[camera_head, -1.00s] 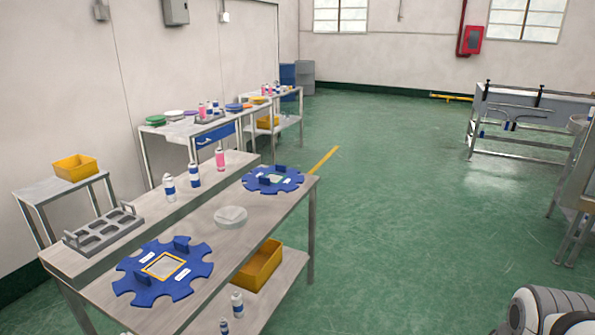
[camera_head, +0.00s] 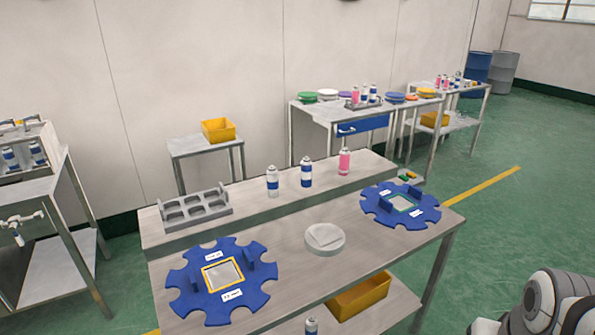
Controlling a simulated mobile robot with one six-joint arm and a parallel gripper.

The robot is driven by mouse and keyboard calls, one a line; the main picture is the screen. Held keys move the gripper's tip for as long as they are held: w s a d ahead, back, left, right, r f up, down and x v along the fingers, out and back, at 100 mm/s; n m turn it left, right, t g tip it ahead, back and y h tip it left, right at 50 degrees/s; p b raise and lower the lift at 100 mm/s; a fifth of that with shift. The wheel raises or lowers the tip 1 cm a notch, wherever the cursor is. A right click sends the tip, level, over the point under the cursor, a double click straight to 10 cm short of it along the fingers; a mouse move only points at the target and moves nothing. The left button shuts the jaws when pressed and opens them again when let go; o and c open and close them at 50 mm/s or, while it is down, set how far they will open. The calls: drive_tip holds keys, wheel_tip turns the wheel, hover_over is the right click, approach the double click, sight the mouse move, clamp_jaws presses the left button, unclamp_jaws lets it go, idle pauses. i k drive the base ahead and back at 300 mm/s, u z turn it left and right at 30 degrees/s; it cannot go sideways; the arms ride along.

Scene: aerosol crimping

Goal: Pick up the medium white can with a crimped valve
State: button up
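Two white cans with blue bands stand upright on the raised back shelf of the near table, one on the left (camera_head: 272,182) and one on the right (camera_head: 306,174). They look close in size, and their valves are too small to tell whether they are crimped. A pink can (camera_head: 344,161) stands to their right. Another white can (camera_head: 311,327) shows partly at the bottom edge, below the tabletop. My gripper is not in view; only a grey and white part of my arm shows at the bottom right, apart from the table.
A grey holder tray (camera_head: 194,209) with empty pockets sits left of the cans. Two blue notched discs (camera_head: 258,298) (camera_head: 428,212) and a round grey block (camera_head: 325,250) lie on the tabletop. A yellow bin (camera_head: 359,298) is below. Green floor (camera_head: 500,240) is clear at right.

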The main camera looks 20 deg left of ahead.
sight(273, 174)
drive_tip(key=u, duration=0.75)
drive_tip(key=i, duration=1.1)
drive_tip(key=u, duration=0.55)
drive_tip(key=k, duration=0.85)
drive_tip(key=u, duration=0.15)
drive_tip(key=i, duration=0.9)
drive_tip(key=z, duration=0.05)
